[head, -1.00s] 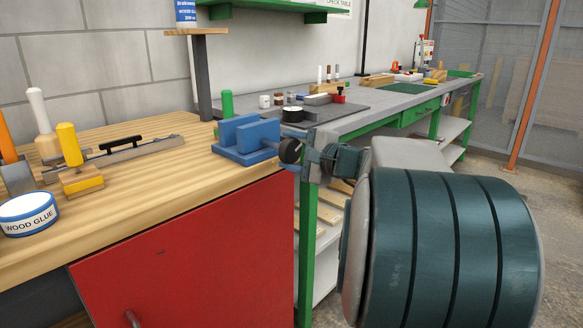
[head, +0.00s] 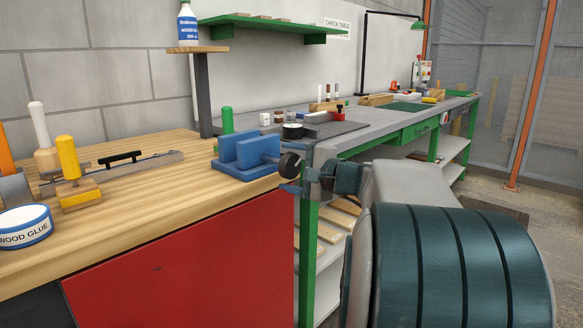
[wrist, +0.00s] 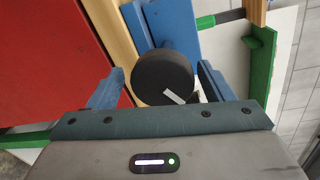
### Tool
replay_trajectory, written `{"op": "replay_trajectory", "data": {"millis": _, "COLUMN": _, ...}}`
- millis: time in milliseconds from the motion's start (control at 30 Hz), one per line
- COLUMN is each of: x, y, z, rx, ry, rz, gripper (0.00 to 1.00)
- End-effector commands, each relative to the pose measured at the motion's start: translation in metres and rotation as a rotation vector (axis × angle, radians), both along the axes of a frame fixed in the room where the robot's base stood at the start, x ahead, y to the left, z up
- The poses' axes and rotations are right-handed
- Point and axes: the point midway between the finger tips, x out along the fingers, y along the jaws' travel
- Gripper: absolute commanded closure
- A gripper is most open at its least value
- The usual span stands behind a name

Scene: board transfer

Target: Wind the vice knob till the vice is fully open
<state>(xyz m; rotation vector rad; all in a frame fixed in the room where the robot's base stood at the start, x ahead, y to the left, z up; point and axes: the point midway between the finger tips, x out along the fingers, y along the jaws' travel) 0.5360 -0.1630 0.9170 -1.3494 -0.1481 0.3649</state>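The blue vice (head: 242,150) sits at the right end of the wooden workbench, with a gap between its two upright jaws. Its round black knob (head: 290,164) sticks out to the right on a blue shaft. In the wrist view the knob (wrist: 163,77) has a pale mark on its face and lies between the two blue fingers of my gripper (wrist: 158,88). The fingers are spread, with visible room on both sides of the knob. In the head view my gripper (head: 293,172) is at the knob from the right.
The wooden bench (head: 125,215) holds a wood glue tin (head: 24,226), a yellow-handled tool (head: 70,165) and a plane-like tool (head: 125,165). A red panel (head: 185,255) fronts the bench. A green-legged grey table (head: 385,135) stands behind my arm.

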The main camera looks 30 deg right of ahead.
Motion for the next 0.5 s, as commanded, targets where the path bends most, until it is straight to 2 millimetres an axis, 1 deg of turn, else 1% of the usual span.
{"op": "replay_trajectory", "data": {"millis": 167, "x": -0.002, "y": -0.001, "z": 0.002, "rx": 0.0, "ry": -0.003, "rz": -0.002, "gripper": 0.26}}
{"op": "replay_trajectory", "data": {"millis": 267, "x": -0.009, "y": -0.004, "z": 0.004, "rx": -0.001, "ry": -0.004, "rz": -0.003, "gripper": 0.26}}
{"op": "replay_trajectory", "data": {"millis": 367, "x": -0.025, "y": -0.01, "z": 0.007, "rx": 0.0, "ry": -0.003, "rz": -0.005, "gripper": 0.26}}
{"op": "replay_trajectory", "data": {"millis": 500, "x": -0.055, "y": -0.021, "z": 0.011, "rx": 0.001, "ry": -0.003, "rz": -0.005, "gripper": 0.26}}
